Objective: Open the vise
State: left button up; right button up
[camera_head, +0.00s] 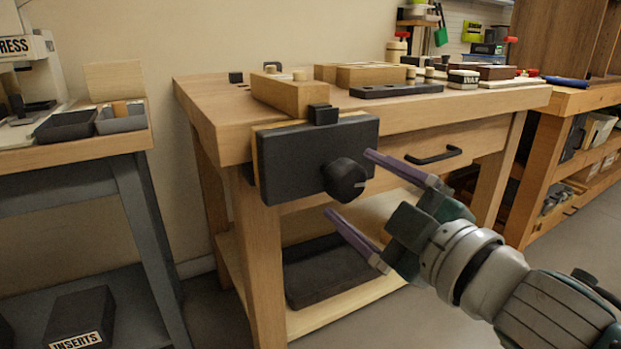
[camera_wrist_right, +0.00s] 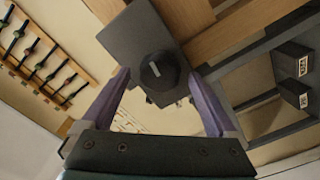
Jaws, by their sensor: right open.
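The vise (camera_head: 310,155) is a dark block on the front left of the wooden workbench, with a round black knob (camera_head: 345,179) on its face. In the right wrist view the vise face (camera_wrist_right: 131,35) and its knob (camera_wrist_right: 158,71) show ahead, the knob between the fingertips in the picture. My right gripper (camera_head: 347,182) has purple fingers, is open and empty, and points at the knob. One finger is above and one below the knob in the head view; I cannot tell if either touches it. My left gripper is not in view.
Wooden blocks (camera_head: 290,94) and a black plate (camera_head: 397,90) lie on the bench top (camera_head: 480,103). A drawer handle (camera_head: 434,156) is right of the vise. A dark tray (camera_head: 332,270) sits on the lower shelf. A side bench with bins (camera_head: 66,124) stands at left.

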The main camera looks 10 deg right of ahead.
jog(key=p+v, duration=0.2)
jog(key=v, duration=0.3)
jog(key=shift+s+d, duration=0.1)
jog(key=shift+s, duration=0.25)
jog(key=w+m, duration=0.2)
jog(key=m, duration=0.3)
jog(key=w+a+m, duration=0.1)
jog(key=w+m, duration=0.1)
jog(key=m, duration=0.4)
jog(key=w+a+m+b, duration=0.1)
jog(key=w+m, duration=0.1)
jog(key=m, duration=0.3)
jog(key=shift+w+a+m, duration=0.2)
jog(key=shift+w+m, duration=0.15)
jog(key=shift+m, duration=0.05)
jog(key=shift+c, duration=0.2)
